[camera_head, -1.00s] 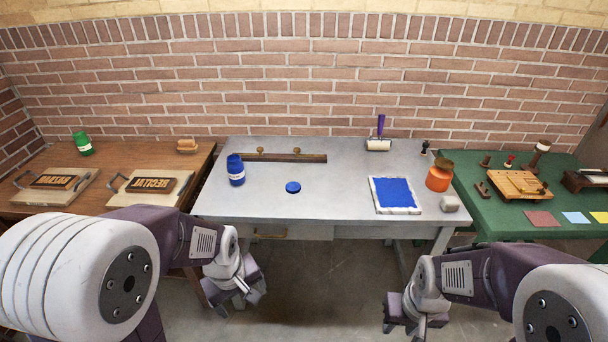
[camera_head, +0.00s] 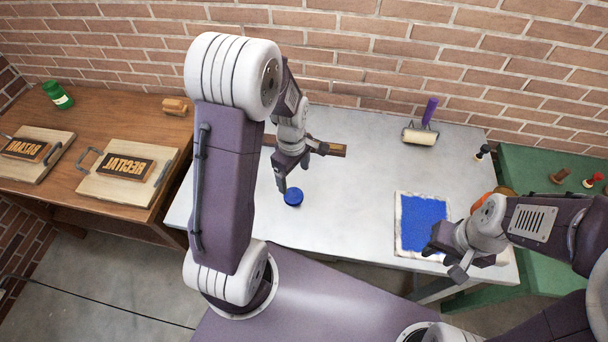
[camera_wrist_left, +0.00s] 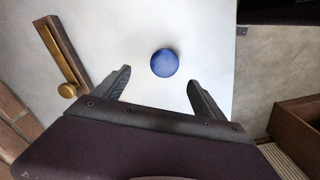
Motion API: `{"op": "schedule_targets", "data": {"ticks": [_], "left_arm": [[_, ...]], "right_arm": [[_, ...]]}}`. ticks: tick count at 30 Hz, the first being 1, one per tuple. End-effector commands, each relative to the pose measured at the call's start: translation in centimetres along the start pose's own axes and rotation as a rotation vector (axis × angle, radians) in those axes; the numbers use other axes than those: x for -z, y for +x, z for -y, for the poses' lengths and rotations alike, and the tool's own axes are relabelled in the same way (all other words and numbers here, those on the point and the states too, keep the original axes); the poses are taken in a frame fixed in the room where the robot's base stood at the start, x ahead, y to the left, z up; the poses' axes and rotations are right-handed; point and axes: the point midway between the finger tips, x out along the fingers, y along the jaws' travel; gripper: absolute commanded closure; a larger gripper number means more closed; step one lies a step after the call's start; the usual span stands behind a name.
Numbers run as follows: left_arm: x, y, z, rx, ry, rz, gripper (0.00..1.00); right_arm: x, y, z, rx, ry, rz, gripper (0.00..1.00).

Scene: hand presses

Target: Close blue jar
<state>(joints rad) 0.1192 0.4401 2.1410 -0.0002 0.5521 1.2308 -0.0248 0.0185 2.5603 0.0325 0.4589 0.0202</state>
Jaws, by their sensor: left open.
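The blue lid (camera_head: 293,196), a round disc, lies flat on the grey metal table (camera_head: 345,225). It also shows in the left wrist view (camera_wrist_left: 164,63), ahead of my left gripper's two fingers and roughly between their lines. My left gripper (camera_head: 296,172) is open and empty just above and behind the lid, apart from it. In the left wrist view its fingers (camera_wrist_left: 158,88) are spread wide. The blue jar is hidden in both current views, likely behind my left arm in the head view. My right gripper (camera_head: 445,261) hangs near the table's front right, its fingers apart and empty.
A wooden bar (camera_head: 330,148) with brass knobs (camera_wrist_left: 68,90) lies at the table's back. A blue ink pad (camera_head: 424,224) and a purple-handled roller (camera_head: 421,132) are on the right. An orange jar (camera_head: 480,200) is partly hidden. The table's middle is clear.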

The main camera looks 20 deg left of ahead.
Motion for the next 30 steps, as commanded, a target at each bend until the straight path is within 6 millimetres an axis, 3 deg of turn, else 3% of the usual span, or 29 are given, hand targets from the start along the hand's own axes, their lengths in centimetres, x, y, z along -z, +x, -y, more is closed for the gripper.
{"op": "schedule_targets", "data": {"ticks": [11, 19, 30], "left_arm": [[0.2, 0.1, 0.3, 0.009, -0.008, 0.003, 0.19], [0.2, 3.4, 0.4, 0.011, -0.008, 0.004, 0.19], [0.2, 4.0, 0.3, 0.009, -0.008, 0.003, 0.19]], "right_arm": [[0.0, -0.3, 0.0, 0.0, 0.0, 0.0, 0.64], [0.0, -0.4, 0.0, 0.0, 0.0, 0.0, 0.64], [0.1, -0.4, 0.0, 0.0, 0.0, 0.0, 0.64]]}}
